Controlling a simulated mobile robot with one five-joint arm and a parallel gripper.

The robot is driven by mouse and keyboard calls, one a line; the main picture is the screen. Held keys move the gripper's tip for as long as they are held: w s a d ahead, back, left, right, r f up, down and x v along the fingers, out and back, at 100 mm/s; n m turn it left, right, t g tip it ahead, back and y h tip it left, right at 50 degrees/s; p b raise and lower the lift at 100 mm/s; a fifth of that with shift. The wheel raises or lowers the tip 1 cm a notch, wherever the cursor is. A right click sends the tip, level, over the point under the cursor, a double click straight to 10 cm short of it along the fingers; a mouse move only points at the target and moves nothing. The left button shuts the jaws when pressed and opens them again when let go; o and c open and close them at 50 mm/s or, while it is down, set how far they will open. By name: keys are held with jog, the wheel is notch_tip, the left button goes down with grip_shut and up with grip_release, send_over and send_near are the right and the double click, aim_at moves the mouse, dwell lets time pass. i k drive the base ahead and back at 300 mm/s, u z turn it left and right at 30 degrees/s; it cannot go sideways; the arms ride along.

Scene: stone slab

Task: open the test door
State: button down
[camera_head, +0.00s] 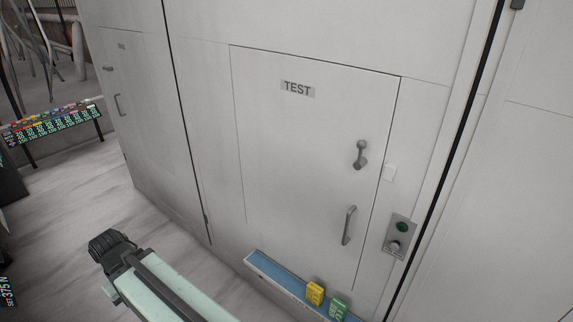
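The test door (300,150) is a pale grey panel set in a grey wall, with a TEST label (298,89) near its top. It looks shut, flush with the wall around it. A grey turning lever (361,155) sits near its right edge, with its knob end up. A grey bar handle (349,225) is below it, slightly tilted. Part of my arm (165,285) shows at the lower left, ending in a dark joint, well apart from both handles. No gripper fingers show.
A control plate (399,236) with a green button and a knob is right of the door. A blue-topped ledge (290,285) below holds a yellow block (315,293) and a green block (338,308). Another door stands left. A rack of coloured items (52,122) is far left, beyond bare floor.

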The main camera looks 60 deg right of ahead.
aim_at(301, 121)
jog(key=u, duration=0.45)
jog(key=k, duration=1.45)
jog(key=u, duration=0.3)
jog(key=i, duration=1)
jog(key=u, duration=0.05)
